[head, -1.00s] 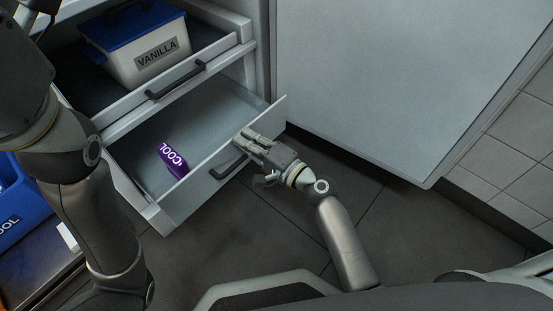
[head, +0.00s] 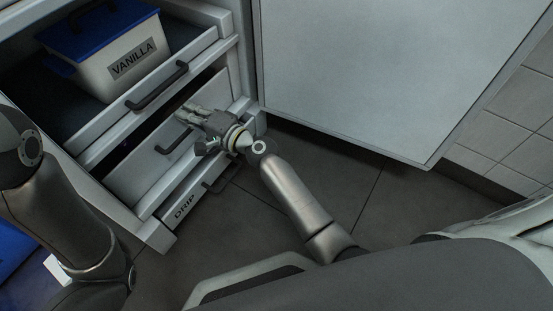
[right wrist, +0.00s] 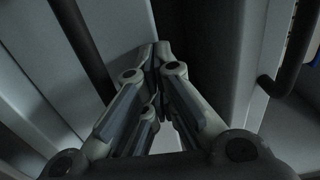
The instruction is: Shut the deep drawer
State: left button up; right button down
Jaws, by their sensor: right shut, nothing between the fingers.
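The deep drawer (head: 145,166) is the pale drawer with a dark handle (head: 174,141), below the upper drawer holding the tub. It stands slightly open, with a dark gap above its front. My right gripper (head: 183,111) is shut and empty, its fingers at the top of the drawer front; whether they touch it is unclear. In the right wrist view its fingertips (right wrist: 156,52) meet between pale cabinet surfaces.
The upper drawer (head: 212,50) is pulled out over the deep one and holds a white VANILLA tub (head: 128,72) with a blue lid. A lower drawer labelled DRIP (head: 190,203) sits beneath. A grey panel (head: 370,70) stands to the right. The floor in front is clear.

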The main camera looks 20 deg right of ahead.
jog(key=shift+w+a+r, duration=0.2)
jog(key=shift+w+a, duration=0.2)
jog(key=shift+w, duration=0.3)
jog(key=shift+r, duration=0.1)
jog(key=shift+s, duration=0.1)
